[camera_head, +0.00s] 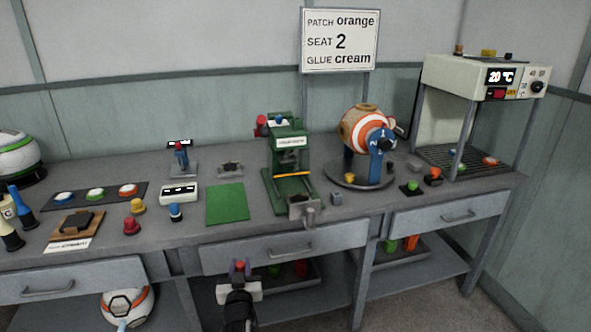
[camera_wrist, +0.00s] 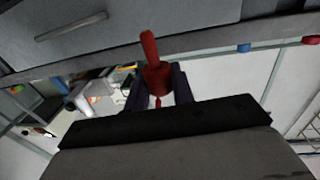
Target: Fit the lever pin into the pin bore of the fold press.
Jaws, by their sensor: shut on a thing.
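My gripper (camera_head: 240,270) is in front of the bench, below the level of its top, near the middle drawer. In the wrist view, my gripper (camera_wrist: 157,88) is shut on a red lever pin (camera_wrist: 149,48), which has a thin shaft and a thicker collar between the dark fingers. In the head view the pin is barely visible between the fingertips. The green fold press (camera_head: 273,158) stands on the bench, up and to the right of my gripper and well apart from it. It has a red knob at its upper left. Its pin bore cannot be made out.
The middle drawer front (camera_head: 285,247) is close behind my gripper. On the bench, a green mat (camera_head: 227,204) lies left of the press and a ball on a round stand (camera_head: 360,180) is to its right. Trays sit on the lower shelf. The floor in front is clear.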

